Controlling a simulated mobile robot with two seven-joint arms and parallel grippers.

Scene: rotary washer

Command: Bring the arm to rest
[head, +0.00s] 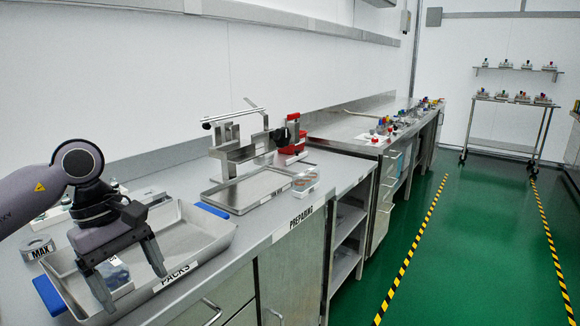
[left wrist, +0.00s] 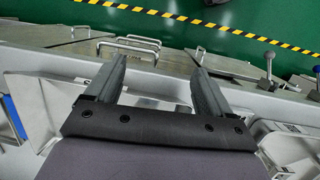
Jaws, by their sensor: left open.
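My left gripper (head: 127,283) hangs over the left part of the metal tray labelled PACKS (head: 212,245), fingers pointing down and apart, with nothing between them. In the left wrist view the two fingers of my left gripper (left wrist: 160,85) are spread, with grey counter and cabinet fronts beyond them. A small clear pack with blue (head: 115,275) lies in the tray, partly hidden behind the fingers. My left arm comes in from the left edge. My right gripper is in neither view.
The PACKS tray has blue handles (head: 50,296). A shallow metal tray (head: 247,190) and a metal fixture with a red clamp (head: 293,130) stand further along the counter. Green floor (head: 470,250) with striped tape is clear at right.

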